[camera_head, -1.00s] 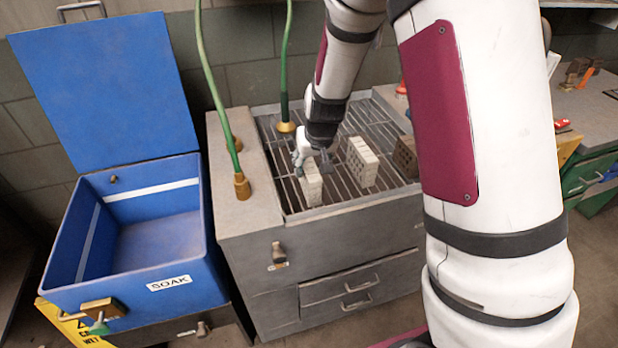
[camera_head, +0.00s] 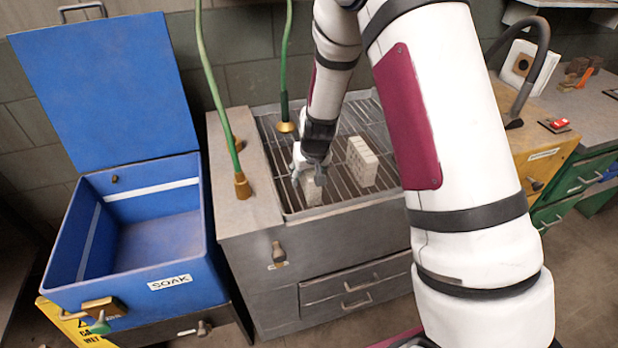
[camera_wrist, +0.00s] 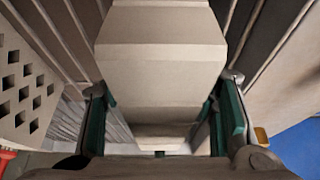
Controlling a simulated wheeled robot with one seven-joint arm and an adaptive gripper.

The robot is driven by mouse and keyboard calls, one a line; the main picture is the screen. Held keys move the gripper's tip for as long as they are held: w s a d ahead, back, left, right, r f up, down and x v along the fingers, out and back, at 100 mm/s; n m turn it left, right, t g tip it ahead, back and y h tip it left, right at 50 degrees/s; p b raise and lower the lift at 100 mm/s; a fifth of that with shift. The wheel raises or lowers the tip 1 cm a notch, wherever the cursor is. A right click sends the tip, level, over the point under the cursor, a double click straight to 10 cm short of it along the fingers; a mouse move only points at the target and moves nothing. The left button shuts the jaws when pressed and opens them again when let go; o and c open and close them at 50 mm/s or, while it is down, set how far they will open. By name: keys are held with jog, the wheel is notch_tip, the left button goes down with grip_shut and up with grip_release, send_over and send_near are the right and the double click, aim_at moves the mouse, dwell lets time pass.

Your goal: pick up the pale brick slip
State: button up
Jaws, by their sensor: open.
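The pale brick slip (camera_head: 313,192) stands on the slatted rack at its front left, partly hidden by my gripper in the head view. In the wrist view the slip (camera_wrist: 160,65) fills the middle, its near end lying between the two fingers. My gripper (camera_head: 309,176) is over the slip in the head view. In the wrist view my gripper (camera_wrist: 160,125) is open, with a green-padded finger on each side of the slip. Whether either pad touches it I cannot tell.
A pale hollow brick (camera_head: 361,162) with holes stands on the rack (camera_head: 345,200) right of the slip; it also shows at left in the wrist view (camera_wrist: 22,85). A green hose (camera_head: 215,90) ends left of the rack. An open blue SOAK bin (camera_head: 205,232) stands further left.

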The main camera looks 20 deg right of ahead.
jog(key=shift+f, duration=0.25)
dwell(0.4)
grip_shut()
